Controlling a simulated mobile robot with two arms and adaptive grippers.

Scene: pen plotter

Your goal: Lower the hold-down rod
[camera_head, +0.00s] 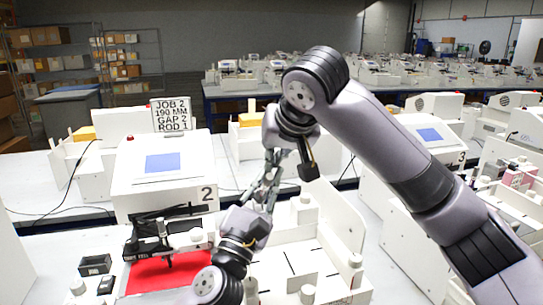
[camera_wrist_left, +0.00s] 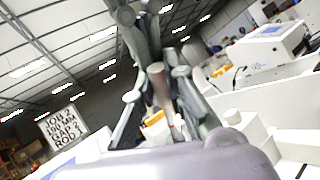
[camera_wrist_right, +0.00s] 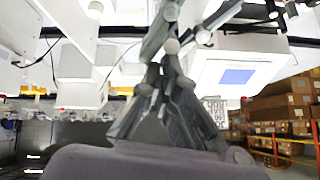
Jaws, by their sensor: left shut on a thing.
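The plotter marked 2 (camera_head: 160,190) stands at left. A dark bar (camera_head: 180,211) with a small carriage spans the plotter above a red sheet (camera_head: 168,272). I cannot tell which part is the hold-down rod. My left gripper (camera_head: 266,192) is away to the right of the bar, raised, its fingers close to my right gripper (camera_head: 278,165). In the left wrist view my left gripper (camera_wrist_left: 160,90) is shut on a narrow brownish rod-shaped thing (camera_wrist_left: 162,92). In the right wrist view, my right fingers (camera_wrist_right: 171,60) converge, overlapping other links; their gap is unclear.
A job card (camera_head: 171,117) on the plotter reads JOB 2, 190 MM, GAP 2, ROD 1. Small black boxes (camera_head: 95,264) lie left of the red sheet. A white tray-like unit (camera_head: 315,262) with posts stands right of my left arm. More plotters fill the tables behind.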

